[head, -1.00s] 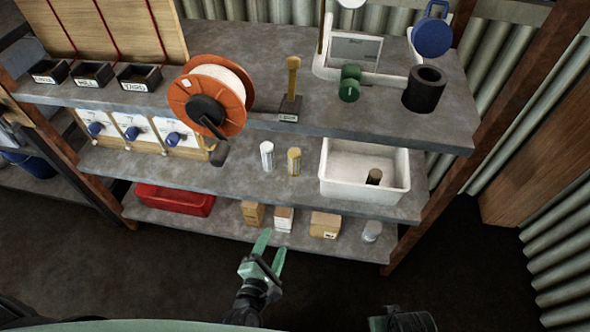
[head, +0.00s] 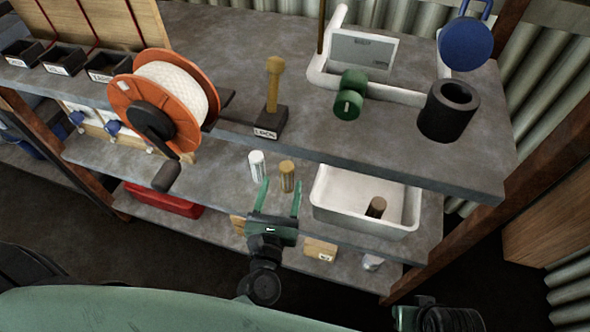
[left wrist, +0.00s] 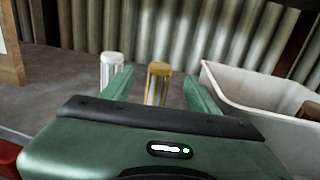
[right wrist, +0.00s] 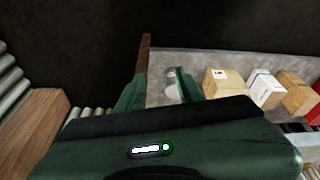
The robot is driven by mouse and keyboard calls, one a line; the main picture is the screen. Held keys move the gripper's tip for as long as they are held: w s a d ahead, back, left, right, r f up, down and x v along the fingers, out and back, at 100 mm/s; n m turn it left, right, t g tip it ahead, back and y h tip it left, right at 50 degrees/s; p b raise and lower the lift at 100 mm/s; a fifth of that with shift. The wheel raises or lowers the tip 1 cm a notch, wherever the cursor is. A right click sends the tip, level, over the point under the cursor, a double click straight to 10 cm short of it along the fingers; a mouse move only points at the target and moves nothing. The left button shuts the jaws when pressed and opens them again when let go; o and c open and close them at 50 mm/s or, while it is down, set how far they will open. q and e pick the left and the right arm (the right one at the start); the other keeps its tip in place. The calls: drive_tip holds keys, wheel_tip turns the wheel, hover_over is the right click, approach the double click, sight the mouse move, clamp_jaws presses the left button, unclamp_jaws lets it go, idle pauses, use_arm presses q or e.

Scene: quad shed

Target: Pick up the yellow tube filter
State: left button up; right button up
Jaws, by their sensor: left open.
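The yellow tube filter (head: 287,176) stands upright on the middle shelf, right of a white tube filter (head: 256,165). In the left wrist view the yellow tube filter (left wrist: 158,84) shows between my open fingers, beyond their tips, with the white one (left wrist: 111,72) just left of the left finger. My left gripper (head: 281,196) is open and empty at the front of the middle shelf. My right gripper (right wrist: 160,85) is open in the right wrist view, with nothing held between its fingers; the head view shows only part of that arm at the bottom right.
A white basin (head: 333,206) with a dark cylinder (head: 376,207) in it stands close right of the yellow filter. Boxes (right wrist: 225,82) stand on the lower shelf.

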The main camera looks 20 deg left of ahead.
sight(285, 175)
use_arm(q)
drive_tip(key=shift+w+a, duration=0.2)
drive_tip(key=shift+w, duration=0.65)
drive_tip(key=w, duration=0.5)
drive_tip(key=shift+a+f, duration=0.1)
drive_tip(key=shift+f, duration=0.3)
clamp_jaws()
